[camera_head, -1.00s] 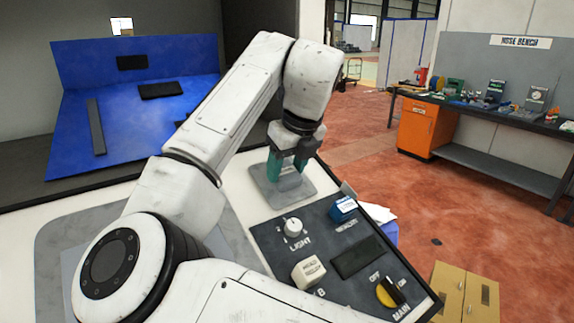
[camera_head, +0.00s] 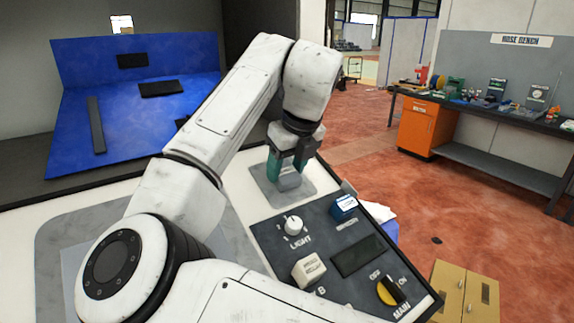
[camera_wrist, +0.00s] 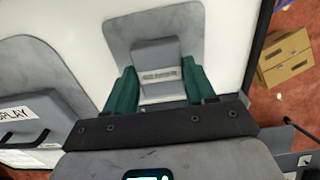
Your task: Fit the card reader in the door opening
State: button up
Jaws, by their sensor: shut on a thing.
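The gripper (camera_head: 287,166) also shows in the head view, low over the plate. Whether the reader touches the plate cannot be told. A blue panel (camera_head: 70,125) at the back left has several dark rectangles, one upright and long. Which of them is the door opening, I cannot tell.
A workbench (camera_head: 480,115) is at the far right.

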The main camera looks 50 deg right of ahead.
jog(key=o, duration=1.3)
jog(key=shift+c, duration=0.2)
jog(key=shift+o, duration=0.4)
jog(key=shift+o, duration=1)
jog(key=shift+r, duration=0.15)
jog(key=shift+p+v, duration=1.25)
jog(key=shift+v, duration=0.2)
jog(key=shift+p+v, duration=0.4)
jog(key=shift+v, duration=1.05)
